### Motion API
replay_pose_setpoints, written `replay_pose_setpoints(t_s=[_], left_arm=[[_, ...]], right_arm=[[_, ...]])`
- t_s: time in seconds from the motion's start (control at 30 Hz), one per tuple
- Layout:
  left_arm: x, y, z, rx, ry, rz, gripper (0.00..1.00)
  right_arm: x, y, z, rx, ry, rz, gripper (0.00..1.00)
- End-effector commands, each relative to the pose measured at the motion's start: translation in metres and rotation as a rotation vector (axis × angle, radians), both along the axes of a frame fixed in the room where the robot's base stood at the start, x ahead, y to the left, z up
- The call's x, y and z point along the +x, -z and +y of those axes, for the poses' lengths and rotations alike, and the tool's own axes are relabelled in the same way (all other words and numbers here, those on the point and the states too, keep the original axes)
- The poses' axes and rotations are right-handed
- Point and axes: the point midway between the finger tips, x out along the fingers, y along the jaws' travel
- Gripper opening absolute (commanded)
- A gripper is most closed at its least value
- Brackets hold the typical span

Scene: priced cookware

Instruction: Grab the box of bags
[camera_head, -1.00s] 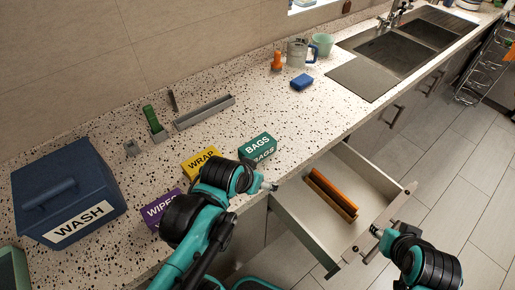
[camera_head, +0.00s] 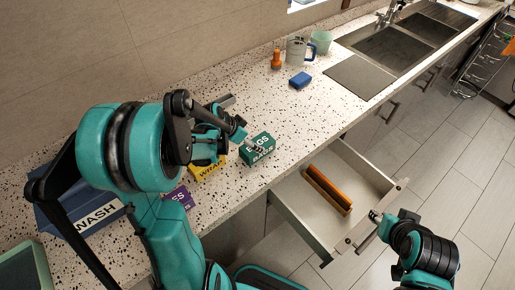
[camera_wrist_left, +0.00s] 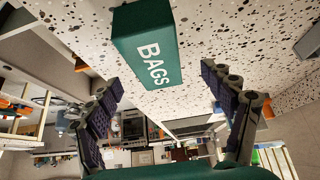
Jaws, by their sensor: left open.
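The green box of bags (camera_head: 262,153) stands on the speckled counter near its front edge, partly covered by my left gripper in the head view. My left gripper (camera_head: 254,145) is at the box, with its arm reaching in from the left. In the left wrist view, the box of bags (camera_wrist_left: 150,45) lies ahead of the open fingers of my left gripper (camera_wrist_left: 162,80), one finger to each side, with nothing held. My right gripper (camera_head: 376,216) is beside the open drawer; its finger state is too small to tell.
The yellow wrap box (camera_head: 206,170) and purple wipes box (camera_head: 180,198) stand left of the bags. The open drawer (camera_head: 300,215) holds an orange divider-like piece (camera_head: 328,190). A blue sponge (camera_head: 301,80) lies farther back.

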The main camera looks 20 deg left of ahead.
Motion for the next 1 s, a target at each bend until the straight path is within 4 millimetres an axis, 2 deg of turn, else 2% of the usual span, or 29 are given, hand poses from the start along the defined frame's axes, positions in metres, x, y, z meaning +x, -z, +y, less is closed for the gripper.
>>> replay_pose_setpoints(t_s=[0.3, 0.63, 0.8, 0.87, 1.0], left_arm=[[0.017, 0.042, -0.015, 0.002, 0.000, 0.000, 0.82], [0.021, 0.046, -0.017, 0.001, -0.001, 0.001, 0.82], [0.021, 0.046, -0.017, 0.001, -0.001, 0.001, 0.37], [0.021, 0.046, -0.017, 0.001, -0.001, 0.001, 0.22], [0.021, 0.046, -0.017, 0.001, -0.001, 0.001, 0.22]], right_arm=[[0.000, 0.018, 0.000, 0.000, 0.000, 0.000, 0.40], [0.000, 0.018, 0.000, 0.000, 0.000, 0.000, 0.40], [0.000, 0.018, 0.000, 0.000, 0.000, 0.000, 0.40], [0.000, 0.018, 0.000, 0.000, 0.000, 0.000, 0.40], [0.000, 0.018, 0.000, 0.000, 0.000, 0.000, 0.40]])
